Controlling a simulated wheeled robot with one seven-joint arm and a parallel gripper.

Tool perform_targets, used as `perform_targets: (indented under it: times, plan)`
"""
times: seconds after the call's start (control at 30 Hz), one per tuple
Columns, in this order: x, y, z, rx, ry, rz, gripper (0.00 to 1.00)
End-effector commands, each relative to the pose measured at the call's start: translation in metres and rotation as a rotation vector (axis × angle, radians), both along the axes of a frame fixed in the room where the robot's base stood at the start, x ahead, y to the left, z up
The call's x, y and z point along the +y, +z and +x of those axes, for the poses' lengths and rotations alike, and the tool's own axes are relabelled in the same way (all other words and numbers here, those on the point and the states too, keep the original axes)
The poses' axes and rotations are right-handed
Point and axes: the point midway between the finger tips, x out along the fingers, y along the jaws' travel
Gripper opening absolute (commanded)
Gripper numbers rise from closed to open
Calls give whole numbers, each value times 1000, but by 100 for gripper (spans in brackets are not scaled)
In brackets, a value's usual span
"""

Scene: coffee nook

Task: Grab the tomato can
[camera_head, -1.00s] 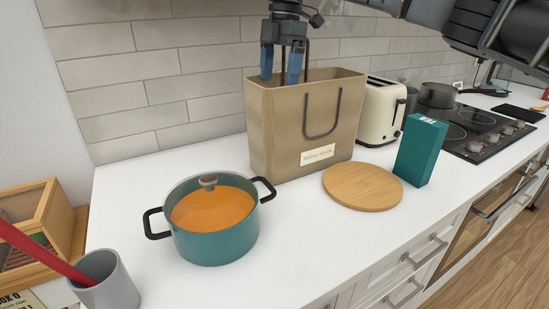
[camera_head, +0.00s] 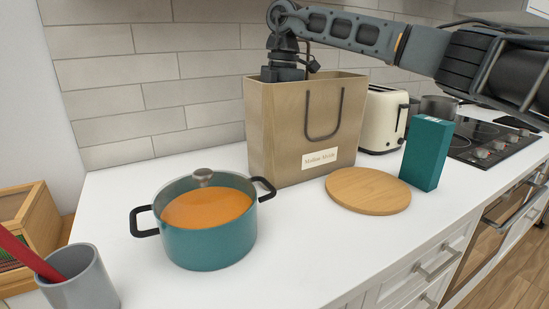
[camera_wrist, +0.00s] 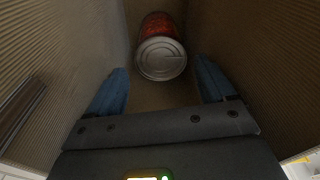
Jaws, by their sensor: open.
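The tomato can (camera_wrist: 160,58) shows in the wrist view inside the paper bag, with its silver lid facing me and a red side behind. The brown paper bag (camera_head: 270,135) stands upright on the counter against the tiled wall, and its inner walls (camera_wrist: 50,55) surround the wrist view. My gripper (camera_wrist: 164,88) is open inside the bag, its blue fingers spread to the left and right, with the can ahead of the gap and apart from them. In the head view the fingers are hidden by the bag, and so is the can.
A round wooden board (camera_head: 368,190), a teal box (camera_head: 427,152) and a cream toaster (camera_head: 380,118) are to the right. The white counter (camera_head: 275,260) in front is clear.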

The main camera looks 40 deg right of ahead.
Motion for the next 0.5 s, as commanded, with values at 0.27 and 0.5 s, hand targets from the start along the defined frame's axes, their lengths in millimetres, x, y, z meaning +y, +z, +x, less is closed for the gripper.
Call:
perform_targets:
  times: [0.27, 0.5]
  plan:
    - [6, -34, 0, 3, 1, 2, 84]
    - [8, -50, 1, 0, 1, 0, 84]
